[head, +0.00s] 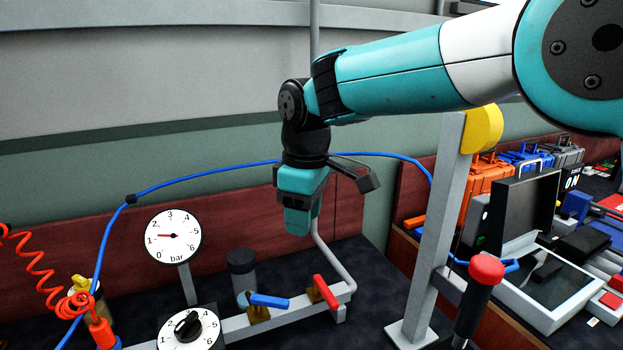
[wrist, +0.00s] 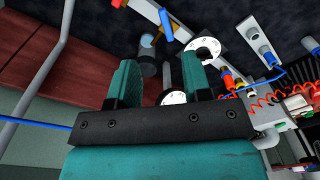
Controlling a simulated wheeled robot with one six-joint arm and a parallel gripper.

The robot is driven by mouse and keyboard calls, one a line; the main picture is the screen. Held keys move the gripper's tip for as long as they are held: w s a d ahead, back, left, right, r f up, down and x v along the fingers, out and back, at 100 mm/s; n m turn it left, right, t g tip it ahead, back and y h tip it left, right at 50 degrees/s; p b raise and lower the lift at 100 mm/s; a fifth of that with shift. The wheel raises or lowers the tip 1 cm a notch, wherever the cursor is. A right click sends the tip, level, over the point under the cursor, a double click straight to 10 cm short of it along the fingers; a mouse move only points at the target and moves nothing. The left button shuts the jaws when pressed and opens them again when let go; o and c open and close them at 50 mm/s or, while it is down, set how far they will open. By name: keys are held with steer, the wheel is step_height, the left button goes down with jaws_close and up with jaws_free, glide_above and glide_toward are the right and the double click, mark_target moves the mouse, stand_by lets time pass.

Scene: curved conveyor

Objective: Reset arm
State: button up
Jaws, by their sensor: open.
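My gripper (head: 300,215) hangs pointing down from my teal arm near the middle of the head view. It is above the bench and behind the pipe with the valve handles, touching nothing that I can see. In the wrist view my gripper (wrist: 158,85) shows two teal fingers standing apart with a gap between them. Nothing is held in the gap; a dark cylinder and a white dial show beyond it. In the head view the fingers overlap, so their gap is hidden there.
A pressure gauge (head: 173,236), a dial knob (head: 190,328), a blue valve handle (head: 269,301) and a red valve handle (head: 326,293) stand below. A blue hose (head: 215,171) arcs behind my gripper. A grey post (head: 436,220) and orange case (head: 487,185) stand right.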

steer(key=s+d+r+m+y, duration=0.2)
steer(key=s+d+r+m, duration=0.15)
steer(key=s+d, duration=0.7)
steer(key=s+d+f+m+y, duration=0.1)
steer(key=s+d+m, duration=0.1)
steer(key=s+d, duration=0.2)
steer(key=s+d+f+m, duration=0.2)
steer(key=s+d, duration=0.3)
steer(key=s, duration=0.4)
steer(key=shift+s+y, duration=0.4)
